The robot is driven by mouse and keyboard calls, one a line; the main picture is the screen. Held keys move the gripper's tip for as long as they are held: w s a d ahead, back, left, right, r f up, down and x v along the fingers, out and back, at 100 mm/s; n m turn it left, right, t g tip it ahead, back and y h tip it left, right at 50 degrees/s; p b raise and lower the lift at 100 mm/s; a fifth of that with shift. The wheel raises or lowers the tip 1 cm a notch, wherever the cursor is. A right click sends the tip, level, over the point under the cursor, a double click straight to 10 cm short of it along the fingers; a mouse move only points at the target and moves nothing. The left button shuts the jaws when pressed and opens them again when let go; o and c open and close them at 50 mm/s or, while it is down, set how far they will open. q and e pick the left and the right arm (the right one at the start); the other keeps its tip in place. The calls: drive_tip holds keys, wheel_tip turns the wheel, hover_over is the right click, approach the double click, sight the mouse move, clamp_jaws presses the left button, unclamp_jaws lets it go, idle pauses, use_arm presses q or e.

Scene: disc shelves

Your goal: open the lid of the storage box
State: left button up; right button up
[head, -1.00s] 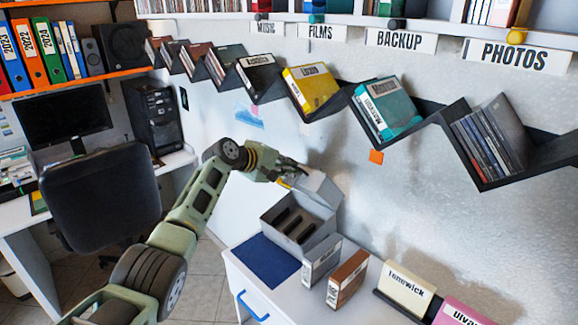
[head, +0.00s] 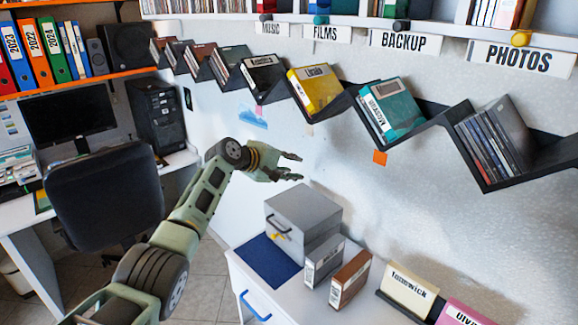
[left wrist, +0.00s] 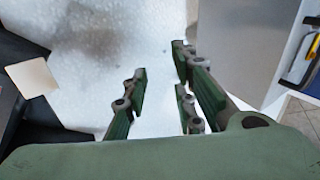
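The grey storage box (head: 308,216) stands on the white cabinet, beside the blue mat, with its lid (head: 303,201) down and shut. A dark handle (head: 278,227) and a small yellow latch (head: 277,236) show on its front. My left gripper (head: 297,167) is open and empty in the air above and behind the box, apart from it. In the left wrist view its green fingers (left wrist: 160,95) are spread against the pale wall. The box (left wrist: 245,45) shows at the right edge of that view. My right gripper is not in view.
A grey case (head: 324,261), a brown case (head: 350,279) and labelled disc cases (head: 408,290) stand on the white cabinet (head: 250,275). A zigzag shelf (head: 440,122) with discs runs along the wall above. A chair (head: 103,195) is at left.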

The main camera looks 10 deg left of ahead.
use_arm(q)
drive_tip(key=v, duration=1.2)
